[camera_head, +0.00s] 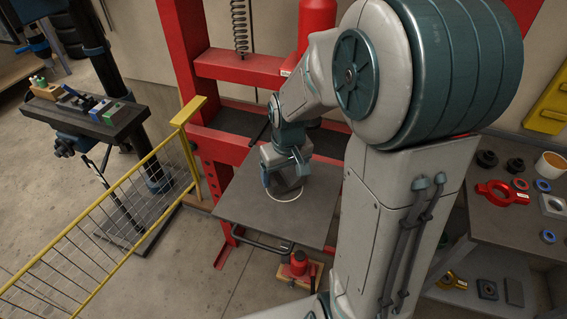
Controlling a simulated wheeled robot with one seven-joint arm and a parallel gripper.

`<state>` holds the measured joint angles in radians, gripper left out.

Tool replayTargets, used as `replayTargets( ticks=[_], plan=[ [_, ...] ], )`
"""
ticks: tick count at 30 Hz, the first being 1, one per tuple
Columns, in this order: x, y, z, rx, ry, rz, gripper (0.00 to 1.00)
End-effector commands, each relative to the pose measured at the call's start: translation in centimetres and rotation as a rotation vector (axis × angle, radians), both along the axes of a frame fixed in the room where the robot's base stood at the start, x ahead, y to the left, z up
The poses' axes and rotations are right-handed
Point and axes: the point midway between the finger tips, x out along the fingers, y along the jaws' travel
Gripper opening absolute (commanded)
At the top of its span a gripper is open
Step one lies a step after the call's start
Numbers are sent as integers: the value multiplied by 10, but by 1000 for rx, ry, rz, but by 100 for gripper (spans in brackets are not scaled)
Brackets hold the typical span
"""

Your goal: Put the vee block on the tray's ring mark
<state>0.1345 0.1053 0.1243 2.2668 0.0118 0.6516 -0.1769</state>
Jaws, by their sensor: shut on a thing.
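My gripper (284,178) points down over the grey tray (245,200) on the red press frame. It is shut on a small grey piece (284,186), which I take to be the vee block. The fingers hide most of this piece, so its shape is unclear. A pale ring mark (281,211) shows on the tray, just below the gripper in the picture. The gripper covers the far part of the ring. I cannot tell whether the held piece touches the tray.
Red press uprights (187,50) stand behind the tray. A yellow mesh barrier (100,215) is at left, with a small bench (85,118) of blocks beyond it. A grey table (490,230) with red and dark parts is at right. The tray's left side is clear.

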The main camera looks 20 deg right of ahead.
Motion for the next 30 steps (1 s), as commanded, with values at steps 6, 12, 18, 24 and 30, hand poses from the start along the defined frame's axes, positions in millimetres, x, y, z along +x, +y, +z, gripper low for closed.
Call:
replayTargets(
  ticks=[6, 12, 18, 24, 30],
  plan=[
    [1, 0, -18, -1, -4, 2, 20],
    [1, 0, -18, 0, -5, 2, 20],
    [1, 1, -22, -1, -4, 2, 20],
    [0, 1, -22, 0, -1, 1, 100],
    [0, 0, -18, 0, -1, 1, 100]
  ],
)
